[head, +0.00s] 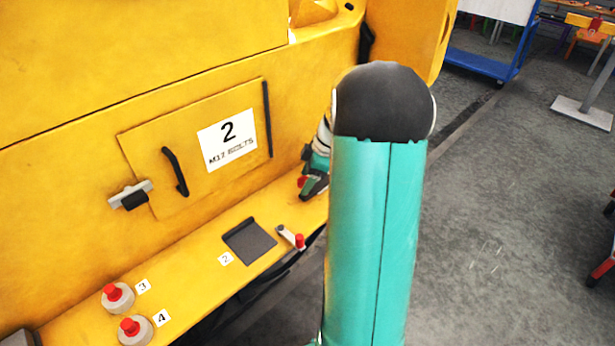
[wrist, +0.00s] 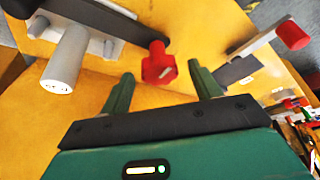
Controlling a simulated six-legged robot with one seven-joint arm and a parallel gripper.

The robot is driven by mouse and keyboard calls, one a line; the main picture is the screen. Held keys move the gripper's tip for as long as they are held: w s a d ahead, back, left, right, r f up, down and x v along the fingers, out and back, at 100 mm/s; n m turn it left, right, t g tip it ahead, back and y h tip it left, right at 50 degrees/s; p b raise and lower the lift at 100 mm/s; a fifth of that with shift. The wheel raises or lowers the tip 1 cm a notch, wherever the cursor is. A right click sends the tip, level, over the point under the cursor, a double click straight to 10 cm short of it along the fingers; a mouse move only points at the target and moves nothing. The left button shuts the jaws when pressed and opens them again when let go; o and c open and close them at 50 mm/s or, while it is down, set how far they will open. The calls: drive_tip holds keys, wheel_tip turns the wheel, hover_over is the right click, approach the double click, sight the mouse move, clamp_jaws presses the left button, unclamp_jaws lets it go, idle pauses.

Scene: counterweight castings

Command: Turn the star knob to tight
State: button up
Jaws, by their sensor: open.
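The star knob is small, red and lobed; in the wrist view (wrist: 158,64) it sits at the end of a dark bar (wrist: 110,20). My gripper (wrist: 162,74) is open, with its two green fingers apart and the knob just beyond and between the fingertips in the picture. I cannot tell whether a finger touches it. In the head view my gripper (head: 312,184) is low against the yellow casting, partly hidden by my arm. A bit of red (head: 302,181) shows beside it there. No tight mark is readable.
A grey cylinder (wrist: 66,60) stands left of the knob, and a red-ended lever (wrist: 293,35) lies to the right. On the yellow ledge are a dark flap (head: 250,241), a red-tipped lever (head: 291,237) and two red-topped knobs (head: 117,297). Open floor lies right.

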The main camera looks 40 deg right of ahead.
drive_tip(key=shift+c, duration=0.2)
drive_tip(key=c, duration=0.9)
drive_tip(key=shift+c, duration=0.2)
